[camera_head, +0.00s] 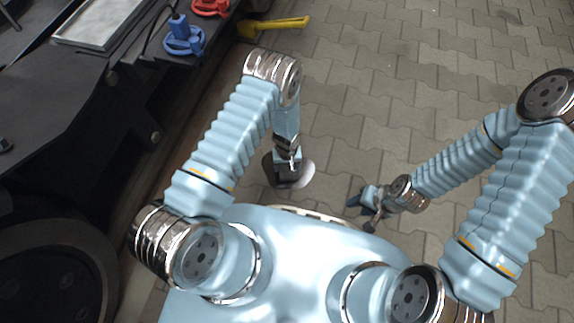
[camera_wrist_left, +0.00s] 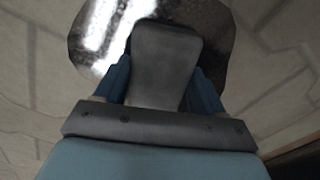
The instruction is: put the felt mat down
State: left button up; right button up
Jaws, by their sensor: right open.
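My left gripper (camera_head: 288,172) hangs low over the paving in front of my body. In the left wrist view its two blue fingers (camera_wrist_left: 164,85) stand on either side of a smooth dark grey piece (camera_wrist_left: 165,65) and appear closed on it. A shiny, roughly round plate (camera_wrist_left: 100,35) shows behind that piece; it also shows beside the gripper in the head view (camera_head: 306,174). I cannot make out for certain which thing is the felt mat. My right gripper (camera_head: 361,211) is open and empty, low over the paving to the right.
Dark bogie machinery (camera_head: 60,110) fills the left side. On it are a grey framed panel (camera_head: 100,22), a blue fitting (camera_head: 183,38) and a red fitting (camera_head: 210,6). A yellow tool (camera_head: 275,26) lies beyond its edge. Paving (camera_head: 400,90) ahead and right is clear.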

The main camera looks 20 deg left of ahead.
pick_arm(q)
jog(key=o, duration=0.3)
jog(key=shift+o, duration=0.2)
jog(key=shift+r, duration=0.35)
notch_tip(320, 180, up, 11)
jog(key=p, duration=0.2)
jog(key=s+r+m+t+h, duration=0.15)
jog(key=s+r+h, duration=0.4)
jog(key=s, duration=0.85)
notch_tip(320, 180, up, 8)
jog(key=d+y+p, duration=0.1)
jog(key=p, duration=0.6)
jog(key=shift+s+d+m+g, duration=0.25)
jog(key=shift+s+m+g, duration=0.1)
jog(key=shift+m, duration=0.1)
